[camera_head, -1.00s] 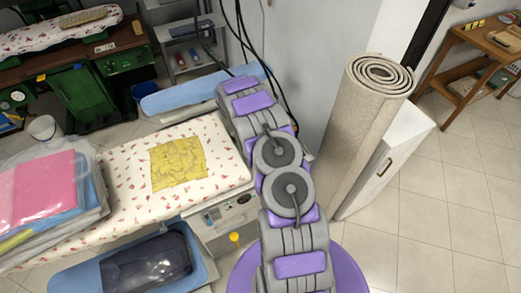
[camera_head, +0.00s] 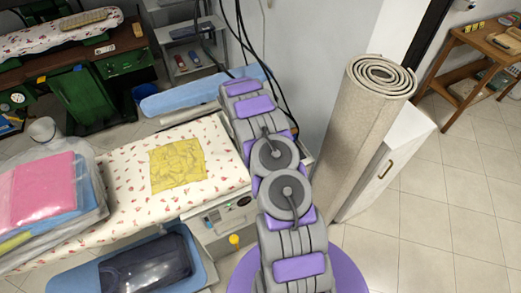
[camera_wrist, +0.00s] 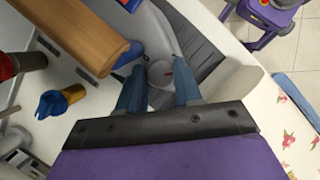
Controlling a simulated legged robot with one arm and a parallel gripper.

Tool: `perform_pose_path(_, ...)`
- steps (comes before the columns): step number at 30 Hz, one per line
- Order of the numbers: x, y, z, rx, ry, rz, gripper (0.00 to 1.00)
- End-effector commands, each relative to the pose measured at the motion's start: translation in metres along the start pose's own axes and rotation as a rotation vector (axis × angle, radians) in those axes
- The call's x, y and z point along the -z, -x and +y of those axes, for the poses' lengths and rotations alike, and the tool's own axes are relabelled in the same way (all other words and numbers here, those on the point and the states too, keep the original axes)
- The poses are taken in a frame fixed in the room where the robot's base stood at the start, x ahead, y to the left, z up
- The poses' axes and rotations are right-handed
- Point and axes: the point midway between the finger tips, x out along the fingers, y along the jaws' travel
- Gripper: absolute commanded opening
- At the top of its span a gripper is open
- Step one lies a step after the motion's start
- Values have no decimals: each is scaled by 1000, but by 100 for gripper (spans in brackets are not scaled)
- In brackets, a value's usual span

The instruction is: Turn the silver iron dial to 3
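In the wrist view, the dial (camera_wrist: 160,73) is a small round grey-white knob with a red mark, set on a pale, silver-grey body (camera_wrist: 208,62) that looks like the iron. My gripper (camera_wrist: 157,72) has its two blue fingers apart, one on each side of the dial. I cannot tell whether the fingers touch it. The dial's numbers are too small to read. In the head view my own arm hides the gripper and the iron.
A brown wooden bar (camera_wrist: 85,35) lies close to the left finger. A blue and yellow item (camera_wrist: 60,101) is further left. The floral ironing board (camera_head: 120,178) bears a yellow cloth (camera_head: 177,164). A rolled carpet (camera_head: 365,130) stands right of my arm.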

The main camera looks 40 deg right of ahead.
Motion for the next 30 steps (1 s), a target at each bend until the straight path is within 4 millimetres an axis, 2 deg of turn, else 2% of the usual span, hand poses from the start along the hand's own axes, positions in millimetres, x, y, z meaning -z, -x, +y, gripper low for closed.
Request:
perform_pose_path(1, 0, 0, 0, 0, 0, 0, 40)
perform_pose_path(6, 0, 0, 0, 1, 0, -1, 56)
perform_pose_path(13, 0, 0, -1, 1, 0, -1, 56)
perform_pose_path(17, 0, 7, 0, -1, 0, 0, 56)
perform_pose_path(23, 0, 40, 0, -1, 0, -1, 56)
perform_pose_path(30, 1, 96, 1, -4, 0, 3, 56)
